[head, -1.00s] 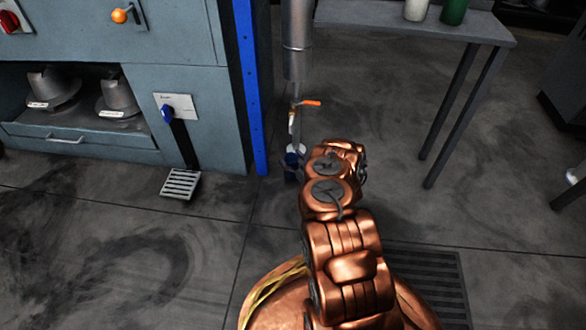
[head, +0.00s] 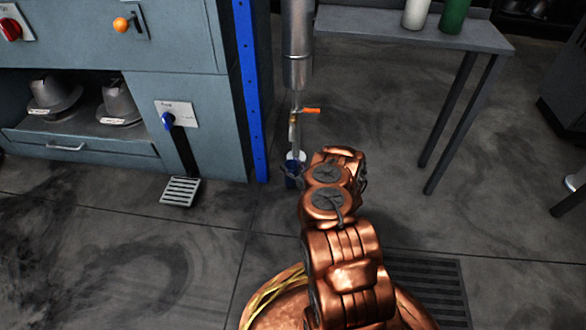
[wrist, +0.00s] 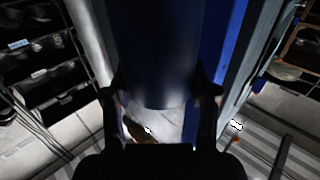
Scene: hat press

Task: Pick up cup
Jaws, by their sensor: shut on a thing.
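The cup (head: 291,182) is dark blue with a pale top, in the head view under the end of the vertical pipe, at the far end of my arm. My gripper (wrist: 160,95) is around it; in the wrist view the dark blue cup (wrist: 160,60) fills the space between the two fingers, one on each side. The gripper is shut on the cup. My copper arm hides part of the gripper in the head view, and I cannot tell whether the cup touches anything below.
A metal pipe (head: 297,45) with an orange-handled valve (head: 311,110) hangs directly above the cup. A blue post (head: 249,90) and grey machine (head: 205,110) with a foot pedal (head: 180,190) stand left. A grey table (head: 420,30) stands right. Open floor lies at lower left.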

